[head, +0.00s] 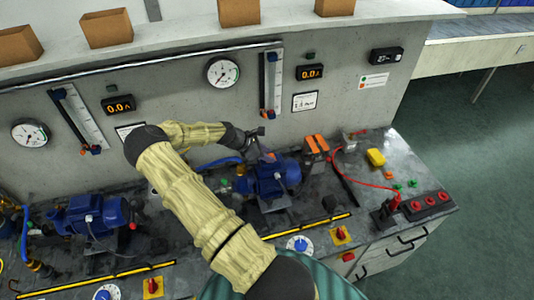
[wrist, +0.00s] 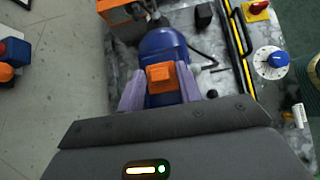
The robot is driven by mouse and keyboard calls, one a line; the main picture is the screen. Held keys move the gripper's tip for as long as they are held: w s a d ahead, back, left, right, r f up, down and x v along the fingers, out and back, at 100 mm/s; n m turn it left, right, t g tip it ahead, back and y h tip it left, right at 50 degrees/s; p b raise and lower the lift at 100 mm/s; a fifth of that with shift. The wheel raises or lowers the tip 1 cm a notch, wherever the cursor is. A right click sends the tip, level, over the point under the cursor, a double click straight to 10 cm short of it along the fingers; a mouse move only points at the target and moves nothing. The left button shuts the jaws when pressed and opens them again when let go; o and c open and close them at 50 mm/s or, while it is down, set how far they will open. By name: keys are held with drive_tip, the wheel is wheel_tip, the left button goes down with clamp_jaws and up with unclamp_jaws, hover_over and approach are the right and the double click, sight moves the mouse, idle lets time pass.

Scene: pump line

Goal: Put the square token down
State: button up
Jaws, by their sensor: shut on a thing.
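My gripper (wrist: 160,85) is shut on a small orange squarish piece, which appears to be the square token (wrist: 160,76). The piece sits between the two pale purple fingers in the wrist view. Behind it in that view is the blue pump motor (wrist: 165,42); I cannot tell whether the token touches it. In the head view my gripper (head: 262,148) is above the rear of the right-hand blue pump motor (head: 275,178), near the wall. The token cannot be made out clearly there.
An orange block unit (head: 316,145) stands right of the motor. A red cable (head: 362,178), a yellow block (head: 376,157) and red sockets (head: 430,201) occupy the bench's right end. A blue dial (head: 298,244) and red switch (head: 341,234) are at the front. A gauge (head: 222,72) hangs on the wall.

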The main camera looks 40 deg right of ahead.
drive_tip(key=shift+f, duration=0.2)
drive_tip(key=o, duration=1)
drive_tip(key=shift+r, duration=0.1)
drive_tip(key=shift+o, duration=0.2)
drive_tip(key=b+v, duration=0.3)
drive_tip(key=v, duration=0.9)
drive_tip(key=shift+b, duration=0.35)
drive_tip(key=shift+r, duration=0.1)
drive_tip(key=shift+s, duration=0.2)
